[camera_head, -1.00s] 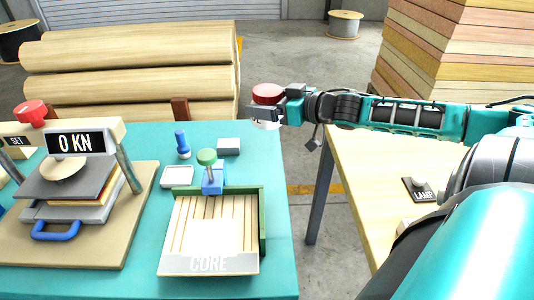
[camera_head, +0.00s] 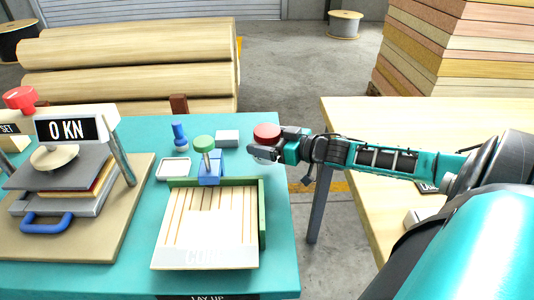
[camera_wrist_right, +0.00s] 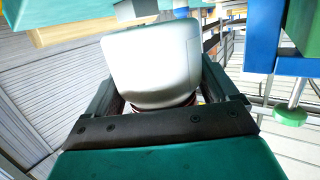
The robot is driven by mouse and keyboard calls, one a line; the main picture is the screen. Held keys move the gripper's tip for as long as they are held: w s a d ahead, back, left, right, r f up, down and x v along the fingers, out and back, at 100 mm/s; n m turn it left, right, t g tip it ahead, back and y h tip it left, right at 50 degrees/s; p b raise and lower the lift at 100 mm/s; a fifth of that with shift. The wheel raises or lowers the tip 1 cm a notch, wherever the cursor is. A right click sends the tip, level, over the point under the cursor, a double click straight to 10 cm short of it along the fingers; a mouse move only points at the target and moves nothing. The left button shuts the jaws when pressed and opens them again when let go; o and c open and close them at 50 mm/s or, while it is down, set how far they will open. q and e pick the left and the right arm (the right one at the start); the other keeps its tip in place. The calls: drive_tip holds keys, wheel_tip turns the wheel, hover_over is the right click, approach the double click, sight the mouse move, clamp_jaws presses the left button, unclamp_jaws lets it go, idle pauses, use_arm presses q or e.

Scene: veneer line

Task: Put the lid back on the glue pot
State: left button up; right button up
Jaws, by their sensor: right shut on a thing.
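No other clear pot or lid shows. My left gripper is not in view.
A blue-handled tool (camera_head: 180,138), a white tray (camera_head: 173,177) and a grey block (camera_head: 228,137) stand left of the held thing. A green-knobbed blue clamp (camera_head: 209,172) is on the slatted frame (camera_head: 262,215). The press (camera_head: 76,200) stands left. A gap separates the wooden table (camera_head: 350,118).

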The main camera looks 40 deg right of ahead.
drive_tip(key=shift+f+b, duration=0.55)
drive_tip(key=shift+f, duration=1.55)
drive_tip(key=shift+f, duration=0.1)
drive_tip(key=o, duration=1.8)
drive_tip(key=shift+o, duration=0.2)
drive_tip(key=p+v, duration=0.2)
drive_tip(key=v, duration=0.5)
drive_tip(key=shift+s, duration=0.25)
